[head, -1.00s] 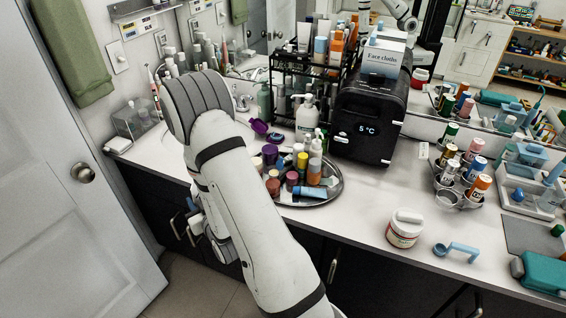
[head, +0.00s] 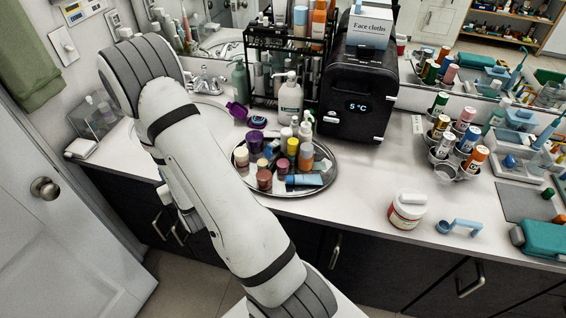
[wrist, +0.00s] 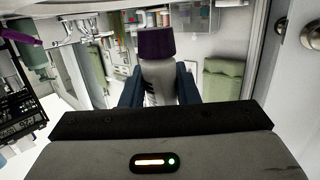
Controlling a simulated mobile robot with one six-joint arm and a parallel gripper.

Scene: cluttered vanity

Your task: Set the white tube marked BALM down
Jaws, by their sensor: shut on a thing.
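In the wrist view a white tube (wrist: 158,82) with a dark purple cap stands between the two dark blue fingers of my gripper (wrist: 159,90). The fingers are shut on its sides, with the cap pointing up in the picture. Dark lettering shows on the tube's side, but I cannot read it. In the head view my arm hides most of the gripper, and I cannot make out the tube there. The white counter (head: 345,195) runs across the head view, and my arm reaches over its left part, near the sink.
A round tray (head: 327,176) crowded with bottles and jars stands right of my arm. Behind it are a black rack (head: 262,98), a pump bottle (head: 290,100) and a black cooler (head: 358,105). A white jar (head: 407,210) and blue scoop (head: 458,227) lie right. Counter between tray and jar is clear.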

